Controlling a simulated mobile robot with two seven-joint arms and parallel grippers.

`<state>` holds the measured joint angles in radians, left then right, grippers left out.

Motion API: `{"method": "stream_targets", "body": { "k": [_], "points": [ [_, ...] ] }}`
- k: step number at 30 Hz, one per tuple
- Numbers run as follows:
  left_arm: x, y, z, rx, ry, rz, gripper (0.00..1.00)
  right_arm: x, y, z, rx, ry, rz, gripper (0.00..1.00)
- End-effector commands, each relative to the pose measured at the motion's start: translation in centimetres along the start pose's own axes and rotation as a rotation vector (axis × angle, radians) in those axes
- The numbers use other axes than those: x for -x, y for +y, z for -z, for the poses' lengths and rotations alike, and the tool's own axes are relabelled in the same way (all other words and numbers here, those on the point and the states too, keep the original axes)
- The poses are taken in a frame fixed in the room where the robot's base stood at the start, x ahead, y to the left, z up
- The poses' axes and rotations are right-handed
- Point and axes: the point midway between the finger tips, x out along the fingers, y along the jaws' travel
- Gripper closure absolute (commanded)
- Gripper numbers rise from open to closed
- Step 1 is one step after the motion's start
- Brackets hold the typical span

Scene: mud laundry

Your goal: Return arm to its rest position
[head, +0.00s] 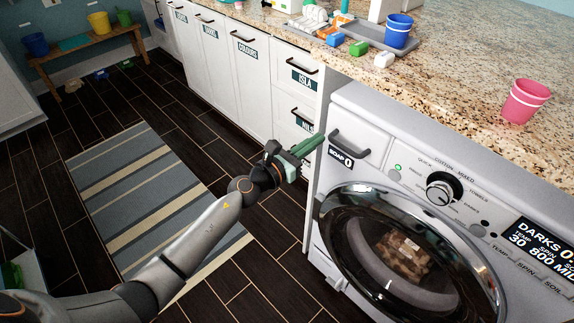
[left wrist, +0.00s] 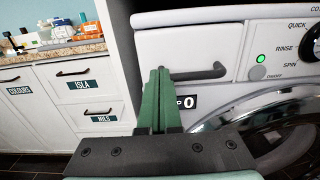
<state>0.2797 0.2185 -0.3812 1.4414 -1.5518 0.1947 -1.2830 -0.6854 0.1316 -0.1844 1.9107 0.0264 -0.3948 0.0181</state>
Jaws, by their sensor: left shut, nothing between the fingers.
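My left gripper (head: 312,147) is shut and empty, with its green fingers together. In the head view it is beside the upper left corner of the washing machine (head: 345,112), close to the soap drawer handle (head: 350,146). In the left wrist view the fingers (left wrist: 158,98) point toward the same drawer handle (left wrist: 195,73); I cannot tell whether they touch it. The drawer looks shut, and its label is partly hidden by the fingers in the left wrist view. The round washer door (head: 404,255) is closed, with a brown patterned item (head: 402,254) behind its glass. My right gripper is not in view.
A granite counter (head: 455,95) runs above the washer, with a pink cup (head: 525,101) and a blue cup (head: 398,31) on it. White cabinets (head: 237,75) line the left of the washer. A striped rug (head: 140,190) lies on the open dark floor.

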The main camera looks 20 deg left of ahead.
Motion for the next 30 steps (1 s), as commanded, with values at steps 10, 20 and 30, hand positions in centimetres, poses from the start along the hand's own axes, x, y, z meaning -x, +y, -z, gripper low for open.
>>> {"method": "stream_targets", "body": {
  "k": [10,20,30],
  "points": [
    [6.8,0.0,0.1,0.000,0.003,0.001,1.00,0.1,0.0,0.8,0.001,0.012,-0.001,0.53],
    [8.3,-0.1,0.0,0.009,0.001,-0.002,1.00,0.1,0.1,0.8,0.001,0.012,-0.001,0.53],
    [13.5,-0.6,4.5,1.000,-0.032,-0.212,1.00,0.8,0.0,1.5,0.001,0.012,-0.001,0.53]
  ]
}}
